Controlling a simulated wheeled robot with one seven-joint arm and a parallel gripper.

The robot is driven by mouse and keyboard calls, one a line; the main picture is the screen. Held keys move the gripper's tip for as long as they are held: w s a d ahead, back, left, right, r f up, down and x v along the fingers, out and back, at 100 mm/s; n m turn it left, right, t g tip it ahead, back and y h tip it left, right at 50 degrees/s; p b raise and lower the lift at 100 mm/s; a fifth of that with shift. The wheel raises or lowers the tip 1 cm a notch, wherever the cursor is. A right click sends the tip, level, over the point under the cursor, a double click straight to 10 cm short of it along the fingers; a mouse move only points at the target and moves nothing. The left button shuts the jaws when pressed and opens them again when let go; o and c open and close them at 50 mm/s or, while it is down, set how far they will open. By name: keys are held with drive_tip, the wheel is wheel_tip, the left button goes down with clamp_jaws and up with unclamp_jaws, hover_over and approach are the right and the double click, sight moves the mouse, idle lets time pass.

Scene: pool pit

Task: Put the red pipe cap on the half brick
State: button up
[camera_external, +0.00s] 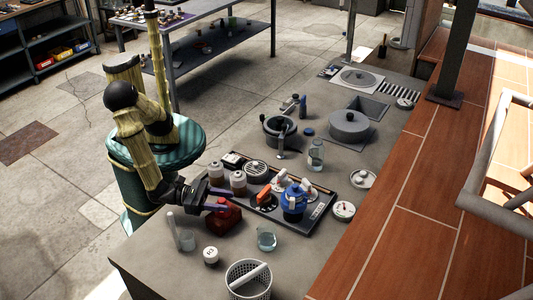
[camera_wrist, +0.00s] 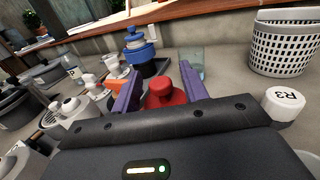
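A red thing with a round knob on a wider body (camera_wrist: 162,92) is straight ahead of my gripper (camera_wrist: 155,90) in the wrist view. It also shows on the counter in the external view (camera_external: 226,213). I cannot tell for sure whether it is the red pipe cap. My gripper (camera_external: 218,201) is open, with its purple fingers apart on either side of the red thing. I cannot tell whether they touch it. I cannot make out a half brick for certain. An orange piece (camera_external: 264,194) lies on the dark tray to the right.
The dark tray (camera_external: 318,222) holds bottles, white fittings and a blue-topped item (camera_external: 294,202). A glass (camera_external: 266,239), a white R3 jar (camera_external: 211,255) and a white basket (camera_external: 262,291) stand nearer the front. A clear cylinder (camera_external: 187,241) stands close to the gripper.

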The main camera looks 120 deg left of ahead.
drive_tip(key=shift+r, duration=0.25)
drive_tip(key=v, duration=1.2)
drive_tip(key=shift+f+b, duration=0.2)
drive_tip(key=shift+b, duration=0.1)
